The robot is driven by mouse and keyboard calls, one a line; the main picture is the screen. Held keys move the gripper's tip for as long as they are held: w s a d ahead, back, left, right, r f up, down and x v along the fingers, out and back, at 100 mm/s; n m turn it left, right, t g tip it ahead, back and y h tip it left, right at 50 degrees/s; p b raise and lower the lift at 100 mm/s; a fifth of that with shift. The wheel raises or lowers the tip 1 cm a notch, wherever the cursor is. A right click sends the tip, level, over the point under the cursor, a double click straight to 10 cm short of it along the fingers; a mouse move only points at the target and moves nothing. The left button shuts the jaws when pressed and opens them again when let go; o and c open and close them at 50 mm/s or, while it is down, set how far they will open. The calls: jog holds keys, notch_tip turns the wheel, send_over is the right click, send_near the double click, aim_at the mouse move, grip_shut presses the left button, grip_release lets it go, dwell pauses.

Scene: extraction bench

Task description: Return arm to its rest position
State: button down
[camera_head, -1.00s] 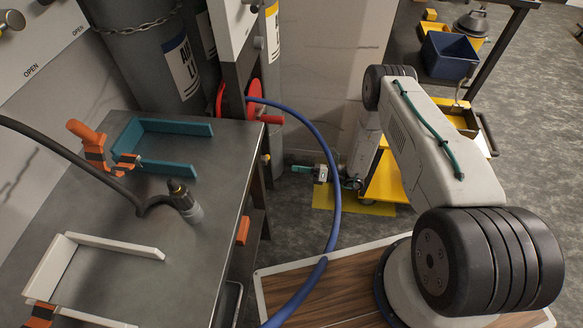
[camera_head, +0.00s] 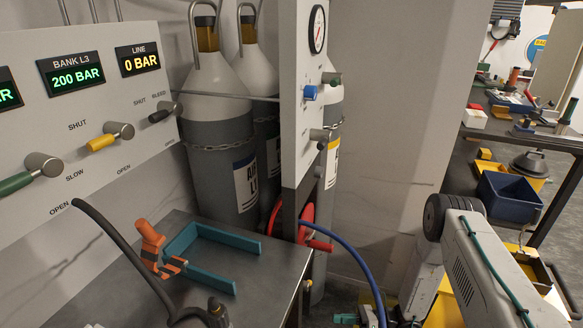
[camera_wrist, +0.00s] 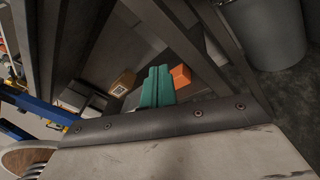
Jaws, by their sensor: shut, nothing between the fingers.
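My arm (camera_head: 490,262) is at the right of the head view, raised and folded, with its lower part cut off by the bottom edge. My gripper (camera_wrist: 158,74) shows in the wrist view as two teal fingers side by side, shut with nothing between them. In the head view only a small teal part of the gripper (camera_head: 345,318) shows at the bottom edge, low beyond the bench. The fingers appear clear of the bench.
The grey bench (camera_head: 255,285) carries a teal bracket (camera_head: 215,280) and an orange clamp (camera_head: 152,240). A blue hose (camera_head: 355,255) hangs from the red reel (camera_head: 306,222). Gas cylinders (camera_head: 215,115) stand behind. A blue bin (camera_head: 508,197) is at right. A wall panel reads LINE (camera_head: 138,60) 0 BAR.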

jog(key=s+d+r+n+g+h, duration=0.1)
jog(key=s+r+n+g+h, duration=0.2)
jog(key=r+n, duration=0.55)
jog(key=s+d+r+n+g+h, duration=0.2)
jog(key=r+n+g+h, duration=0.1)
jog(key=r, duration=1)
jog(key=s+d+r+n+g+h, duration=0.1)
jog(key=s+r+n+g+h, duration=0.2)
jog(key=r+n, duration=0.5)
jog(key=s+d+r+n+t+h, duration=0.3)
jog(key=s+r, duration=0.6)
jog(key=r, duration=0.4)
jog(key=s+d+r+n+t+h, duration=0.3)
jog(key=s+r+t+h, duration=0.2)
jog(key=s+r, duration=0.4)
notch_tip(320, 180, up, 4)
jog(key=shift+s+f+t, duration=0.1)
jog(key=shift+s+t, duration=0.25)
jog(key=shift+t, duration=0.05)
